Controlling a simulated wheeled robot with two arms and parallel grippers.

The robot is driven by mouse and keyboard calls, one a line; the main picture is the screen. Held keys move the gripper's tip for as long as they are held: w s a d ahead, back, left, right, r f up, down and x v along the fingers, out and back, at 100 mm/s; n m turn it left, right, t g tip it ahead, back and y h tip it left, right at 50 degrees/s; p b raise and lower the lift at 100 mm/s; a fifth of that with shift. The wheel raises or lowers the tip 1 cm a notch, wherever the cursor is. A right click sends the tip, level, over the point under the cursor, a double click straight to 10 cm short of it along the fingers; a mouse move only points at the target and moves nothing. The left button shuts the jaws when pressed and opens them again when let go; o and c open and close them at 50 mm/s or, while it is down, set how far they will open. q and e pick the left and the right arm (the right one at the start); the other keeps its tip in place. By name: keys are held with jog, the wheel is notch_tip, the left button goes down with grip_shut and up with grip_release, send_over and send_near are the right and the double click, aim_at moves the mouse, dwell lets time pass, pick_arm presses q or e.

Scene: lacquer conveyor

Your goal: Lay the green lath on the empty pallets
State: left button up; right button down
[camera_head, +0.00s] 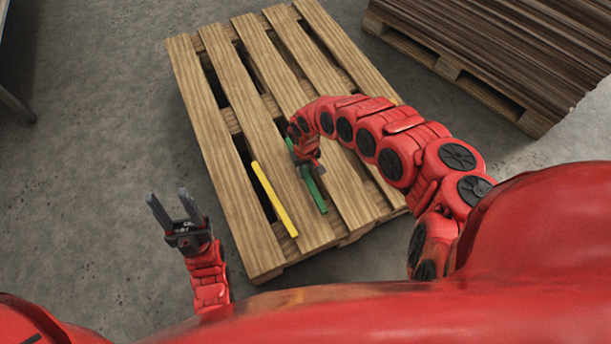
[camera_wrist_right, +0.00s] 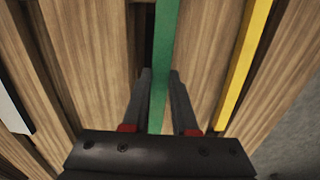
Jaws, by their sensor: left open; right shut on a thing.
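The green lath (camera_head: 314,193) is at the pallet's near part, right of a yellow lath (camera_head: 274,199). My right gripper (camera_head: 308,167) is over the pallet, shut on the green lath, with my wrist covering part of it. In the right wrist view the green lath (camera_wrist_right: 164,60) runs between the two fingers of my right gripper (camera_wrist_right: 160,80). The wooden pallet (camera_head: 215,140) lies on the floor; I cannot tell whether the lath touches its boards. My left gripper (camera_head: 174,205) is open and empty, left of the pallet.
The yellow lath (camera_wrist_right: 243,65) lies on the pallet beside the green one. A stack of dark brown boards (camera_head: 510,45) on another pallet (camera_head: 440,65) stands at the upper right. A white strip (camera_wrist_right: 12,105) shows at the wrist view's left edge. The grey floor (camera_head: 100,150) at left is clear.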

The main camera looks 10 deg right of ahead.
notch_tip(320, 180, down, 4)
jog(key=shift+r+b, duration=0.15)
jog(key=shift+b, duration=0.75)
jog(key=shift+r, duration=0.15)
jog(key=c, duration=0.7)
grip_release()
